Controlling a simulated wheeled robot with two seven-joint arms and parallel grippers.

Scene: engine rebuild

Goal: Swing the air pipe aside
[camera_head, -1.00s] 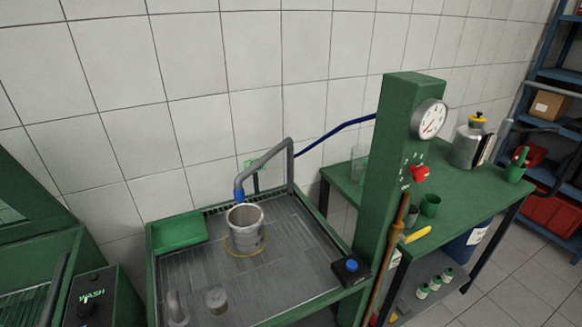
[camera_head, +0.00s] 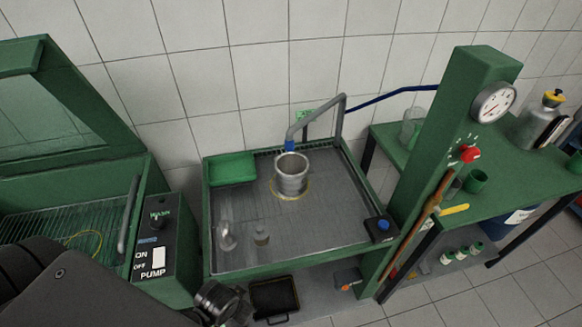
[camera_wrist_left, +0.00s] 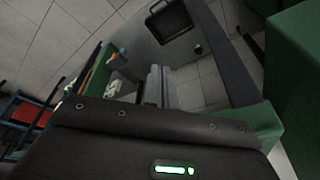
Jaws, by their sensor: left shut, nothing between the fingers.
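The air pipe (camera_head: 341,118) is a grey bent tube with a blue nozzle (camera_head: 290,146) at its end, in the head view. It rises at the back right of the wash tray (camera_head: 330,235), and its arm reaches left so the nozzle sits just above the back rim of a metal cylinder (camera_head: 291,176). A blue hose (camera_head: 385,98) runs right from the pipe. My left gripper (camera_wrist_left: 161,84) shows in the left wrist view, shut and empty, with floor and a dark case beyond it. It is apart from the pipe. My right gripper is not in view.
A green box (camera_head: 231,169) and two small metal parts stand in the tray. A green post (camera_head: 440,160) with a gauge (camera_head: 493,102) stands right of it. The washer panel (camera_head: 160,245) is at left. A black case (camera_head: 274,298) lies below the tray.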

